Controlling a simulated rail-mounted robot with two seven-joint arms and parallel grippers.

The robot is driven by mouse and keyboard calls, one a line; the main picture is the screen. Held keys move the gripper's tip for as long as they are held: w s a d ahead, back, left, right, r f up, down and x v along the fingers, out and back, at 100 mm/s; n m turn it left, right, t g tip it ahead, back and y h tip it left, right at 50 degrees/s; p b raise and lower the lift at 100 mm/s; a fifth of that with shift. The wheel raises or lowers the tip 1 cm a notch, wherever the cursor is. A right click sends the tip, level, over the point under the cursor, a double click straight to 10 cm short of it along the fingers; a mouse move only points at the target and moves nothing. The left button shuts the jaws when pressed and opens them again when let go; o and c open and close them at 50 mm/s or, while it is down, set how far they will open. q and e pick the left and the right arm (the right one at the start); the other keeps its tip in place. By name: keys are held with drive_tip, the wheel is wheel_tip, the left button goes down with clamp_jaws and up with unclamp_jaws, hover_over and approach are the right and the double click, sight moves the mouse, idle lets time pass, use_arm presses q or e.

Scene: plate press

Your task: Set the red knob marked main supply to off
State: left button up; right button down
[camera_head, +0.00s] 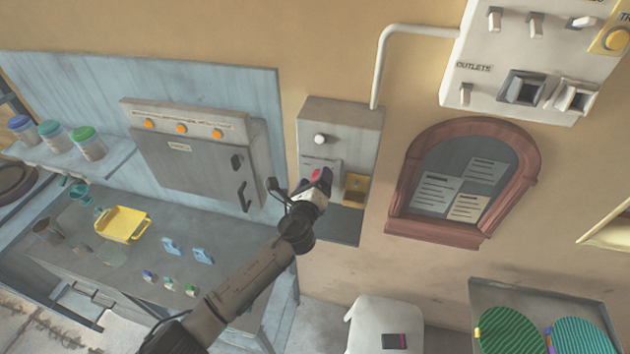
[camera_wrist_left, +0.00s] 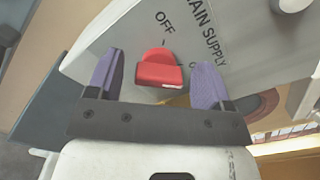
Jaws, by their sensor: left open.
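The red knob (camera_wrist_left: 160,70) sits on a grey panel marked MAIN SUPPLY (camera_wrist_left: 205,30) in the left wrist view. The word OFF (camera_wrist_left: 165,22) stands above it, and another label to its right is mostly hidden by a finger. My left gripper (camera_wrist_left: 160,62) is open, with one purple finger on each side of the knob and a visible gap at each side. In the head view, my left gripper (camera_head: 318,184) is at the grey wall box (camera_head: 342,115) and covers most of the knob. I cannot tell exactly where the knob points. My right gripper is out of view.
A white round knob (camera_head: 320,139) is higher on the box, and a yellow-brown fitting (camera_head: 355,187) is right of my gripper. A grey cabinet (camera_head: 185,160) is to the left, an arched notice board (camera_head: 465,180) to the right. A white stool (camera_head: 385,320) stands below.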

use_arm(q)
drive_tip(key=c, duration=0.9)
